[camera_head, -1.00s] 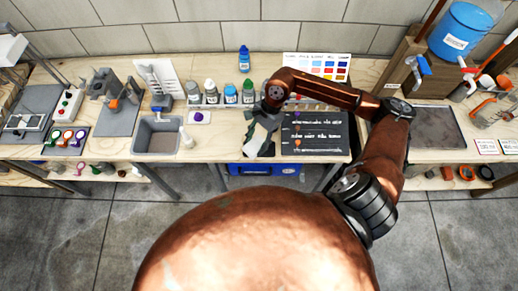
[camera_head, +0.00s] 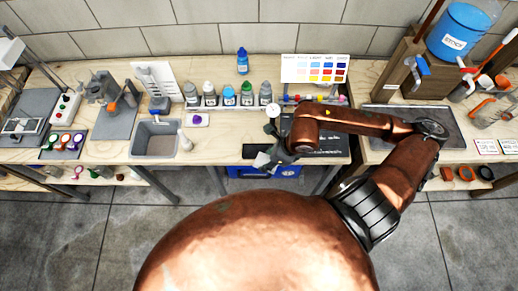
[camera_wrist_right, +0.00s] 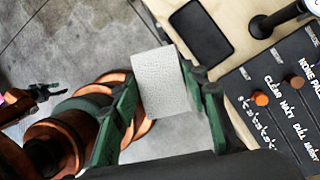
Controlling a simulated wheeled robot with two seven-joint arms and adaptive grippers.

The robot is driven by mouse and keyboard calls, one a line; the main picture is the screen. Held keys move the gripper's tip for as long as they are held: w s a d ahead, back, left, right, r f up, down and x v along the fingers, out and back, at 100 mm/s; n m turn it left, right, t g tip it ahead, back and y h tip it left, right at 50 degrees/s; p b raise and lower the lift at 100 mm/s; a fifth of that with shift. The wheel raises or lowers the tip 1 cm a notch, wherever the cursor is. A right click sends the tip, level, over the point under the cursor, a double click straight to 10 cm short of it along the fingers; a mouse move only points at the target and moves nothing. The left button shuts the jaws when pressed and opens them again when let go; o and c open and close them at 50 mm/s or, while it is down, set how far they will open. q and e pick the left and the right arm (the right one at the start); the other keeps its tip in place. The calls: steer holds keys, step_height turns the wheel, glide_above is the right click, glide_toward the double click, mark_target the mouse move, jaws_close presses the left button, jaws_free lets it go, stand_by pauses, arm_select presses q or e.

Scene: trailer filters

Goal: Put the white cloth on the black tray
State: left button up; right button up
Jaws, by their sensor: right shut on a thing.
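The white cloth (camera_wrist_right: 165,82) is a pale textured rectangle between the green fingers of my right gripper (camera_wrist_right: 160,90), which is shut on it. In the head view, my right gripper (camera_head: 268,158) is at the table's front edge, and the cloth is hard to make out there. The black tray (camera_wrist_right: 201,32) is a dark, flat, round-cornered rectangle lying bare on the table beside the cloth. In the head view, the tray (camera_head: 255,151) is just behind the gripper. A small dark claw, seemingly my left gripper (camera_wrist_right: 50,97), shows in the wrist view; its opening is unclear.
A black lettered board (camera_wrist_right: 275,98) with small coloured pieces lies right of the tray, partly under my arm in the head view. Several bottles (camera_head: 228,95) stand behind. A grey sink (camera_head: 154,140) is to the left. A blue box (camera_head: 262,172) is under the table.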

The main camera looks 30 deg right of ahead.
steer(key=w+d+f, duration=0.1)
steer(key=w+f, duration=0.1)
steer(key=w, duration=0.1)
steer(key=w+d+f, duration=0.1)
steer(key=w+f, duration=0.2)
steer(key=w+d+f, duration=0.1)
steer(key=w+f, duration=0.1)
steer(key=w, duration=0.2)
steer(key=shift+f+p, duration=0.35)
steer(key=shift+f, duration=0.05)
steer(key=shift+w+d+f, duration=0.1)
steer(key=shift+w+f, duration=0.1)
steer(key=shift+f, duration=0.15)
steer(key=shift+w+f, duration=0.1)
steer(key=shift+f, duration=0.3)
step_height(320, 180, down, 2)
steer(key=shift+f, duration=0.25)
steer(key=o, duration=1.1)
steer(key=v, duration=1.2)
